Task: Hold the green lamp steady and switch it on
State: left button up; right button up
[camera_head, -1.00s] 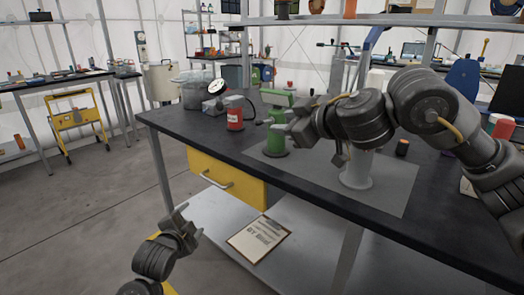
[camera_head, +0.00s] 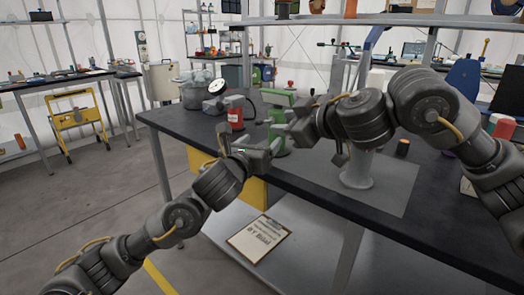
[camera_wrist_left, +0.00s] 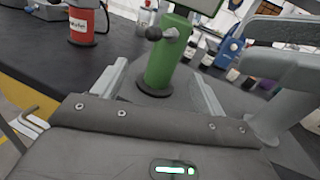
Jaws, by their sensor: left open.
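My left gripper (camera_head: 264,147) is open at the bench's front edge, just in front of the lamp. In the left wrist view, its fingers (camera_wrist_left: 156,85) are spread, with the post beyond and between them. My right gripper (camera_head: 285,128) is beside the lamp's right side and overlaps its post in the head view; its jaw opening and any contact are unclear.
A pale post (camera_head: 357,172) stands on the mat (camera_head: 395,190) at right. A yellow drawer (camera_head: 255,191) hangs under the front edge. A clipboard (camera_head: 258,238) lies on the lower shelf.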

aim_at(273, 138)
pick_arm(q)
jog(key=shift+s+d+f+m, duration=0.4)
jog(key=shift+s+f+m, duration=0.15)
jog(key=shift+f, duration=0.2)
jog(key=x, duration=1.1)
jog(key=shift+f, duration=0.15)
